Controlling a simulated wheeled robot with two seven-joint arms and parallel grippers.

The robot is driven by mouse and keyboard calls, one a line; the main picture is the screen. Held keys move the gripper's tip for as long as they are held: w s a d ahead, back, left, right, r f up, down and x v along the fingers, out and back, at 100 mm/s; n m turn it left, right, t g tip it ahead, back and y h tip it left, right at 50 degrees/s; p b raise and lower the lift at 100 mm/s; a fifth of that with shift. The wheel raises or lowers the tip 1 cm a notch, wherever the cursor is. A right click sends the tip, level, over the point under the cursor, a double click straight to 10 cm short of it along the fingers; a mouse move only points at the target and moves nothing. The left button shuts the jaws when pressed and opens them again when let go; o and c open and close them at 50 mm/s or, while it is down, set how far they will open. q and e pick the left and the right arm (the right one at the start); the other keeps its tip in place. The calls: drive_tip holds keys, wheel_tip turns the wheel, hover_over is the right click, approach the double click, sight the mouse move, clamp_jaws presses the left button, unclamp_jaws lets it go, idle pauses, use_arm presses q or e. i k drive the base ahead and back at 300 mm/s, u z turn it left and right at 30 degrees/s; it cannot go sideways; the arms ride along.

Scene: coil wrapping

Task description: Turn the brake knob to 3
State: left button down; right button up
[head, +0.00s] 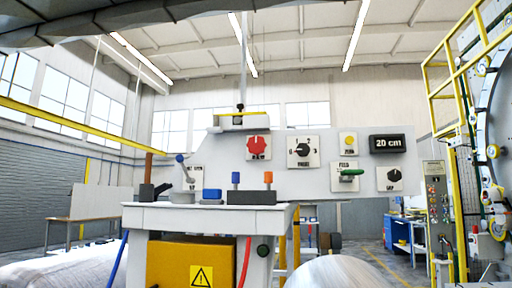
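A grey control panel stands upright above the white bench ahead. A black knob (303,149) sits on a white square plate with marks around its dial, in the upper middle of the panel. This looks like the brake knob, but its label and numbers are too small to read surely. Its pointer seems to face left; I cannot tell the exact mark. A red knob (258,146) is left of it, and another black knob (393,176) is at the panel's lower right. Neither of my grippers shows in the head view.
A yellow button (348,139), a green handle (350,173) and a "20 cm" display (388,144) are on the panel. A blue-knobbed lever (185,168) and small coloured parts stand on the bench (160,216). A large ring machine with yellow rails (433,105) is at right.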

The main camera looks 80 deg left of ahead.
sight(303, 149)
drive_tip(key=k, duration=0.3)
drive_tip(key=u, duration=2.85)
drive_tip(key=i, duration=0.15)
drive_tip(key=z, duration=0.15)
